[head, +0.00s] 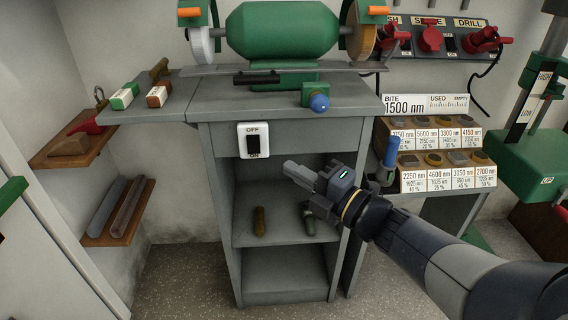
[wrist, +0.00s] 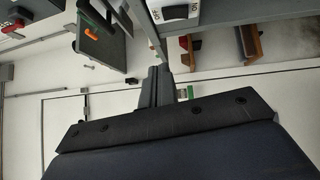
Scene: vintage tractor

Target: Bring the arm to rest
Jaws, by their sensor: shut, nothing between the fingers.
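My gripper (head: 292,169) is in the middle of the head view, in front of the open shelves of the grey cabinet (head: 222,185). Its fingers are together with nothing between them, and they point left. My arm reaches in from the lower right. In the wrist view my gripper (wrist: 157,72) points up the picture, its fingers closed and empty. It appears apart from the cabinet, though the exact gap cannot be told.
A green bench grinder (head: 282,32) stands on the cabinet, above a white OFF/ON switch (head: 253,140). A sloped rack of labelled pieces (head: 448,180) is at the right, near my arm. Wall shelves (head: 118,212) are at the left. Floor (head: 180,275) shows clear at lower left.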

